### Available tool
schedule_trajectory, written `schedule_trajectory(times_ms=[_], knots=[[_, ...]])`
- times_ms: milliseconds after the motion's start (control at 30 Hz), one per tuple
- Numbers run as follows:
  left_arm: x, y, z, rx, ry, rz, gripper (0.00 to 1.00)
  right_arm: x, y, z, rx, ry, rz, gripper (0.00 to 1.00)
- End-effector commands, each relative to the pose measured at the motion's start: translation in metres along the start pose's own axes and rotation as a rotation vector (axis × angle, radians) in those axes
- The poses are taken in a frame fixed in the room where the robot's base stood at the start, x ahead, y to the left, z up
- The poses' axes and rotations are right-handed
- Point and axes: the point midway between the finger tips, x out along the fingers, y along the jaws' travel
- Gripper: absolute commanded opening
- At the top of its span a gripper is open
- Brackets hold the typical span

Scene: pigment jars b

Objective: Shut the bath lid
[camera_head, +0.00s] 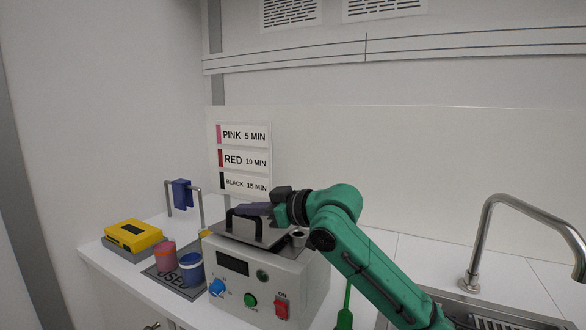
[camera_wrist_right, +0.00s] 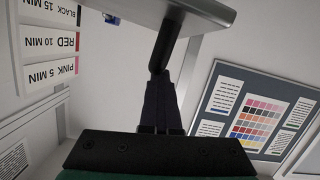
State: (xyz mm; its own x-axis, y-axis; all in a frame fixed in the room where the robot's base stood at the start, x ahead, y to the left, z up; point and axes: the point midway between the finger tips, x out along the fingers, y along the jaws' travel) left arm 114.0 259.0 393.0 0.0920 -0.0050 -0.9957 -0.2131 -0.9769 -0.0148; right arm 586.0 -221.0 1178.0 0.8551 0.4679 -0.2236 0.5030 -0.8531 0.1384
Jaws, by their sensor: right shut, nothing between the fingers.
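The bath (camera_head: 262,278) is a white box with a blue knob, a green button and a red switch on its front. Its grey metal lid (camera_head: 270,239) lies over the top with a black handle (camera_head: 232,217); I cannot tell whether it sits fully down. My right gripper (camera_head: 250,209) is at the lid handle, its fingers together with nothing between them. In the right wrist view the shut fingers (camera_wrist_right: 160,85) meet the end of the dark handle (camera_wrist_right: 168,40) below the lid plate (camera_wrist_right: 205,8); I cannot tell whether they touch. My left gripper is out of view.
A yellow box (camera_head: 133,235) and a stand with a blue clip (camera_head: 181,193) are farther left. A sink tap (camera_head: 478,250) rises at right.

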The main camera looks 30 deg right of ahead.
Motion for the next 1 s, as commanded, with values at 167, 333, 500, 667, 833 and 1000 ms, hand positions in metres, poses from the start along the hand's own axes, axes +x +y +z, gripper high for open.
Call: schedule_trajectory(times_ms=[167, 333, 500, 667, 833, 1000], knots=[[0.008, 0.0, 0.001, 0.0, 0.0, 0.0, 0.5, 0.003, -0.006, 0.011, -0.059, -0.003, 0.014, 0.0], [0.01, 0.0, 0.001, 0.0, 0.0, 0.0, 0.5, 0.003, -0.007, 0.013, -0.083, -0.003, 0.021, 0.0], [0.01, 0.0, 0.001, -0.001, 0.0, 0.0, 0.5, 0.003, -0.008, 0.013, -0.087, -0.003, 0.022, 0.0], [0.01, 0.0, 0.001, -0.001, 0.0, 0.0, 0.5, 0.003, -0.007, 0.013, -0.086, -0.003, 0.022, 0.0], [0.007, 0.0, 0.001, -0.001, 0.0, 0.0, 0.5, 0.003, -0.007, 0.01, -0.086, -0.003, 0.022, 0.0], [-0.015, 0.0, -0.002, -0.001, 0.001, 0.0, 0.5, 0.001, -0.004, -0.008, -0.086, -0.003, 0.022, 0.0]])
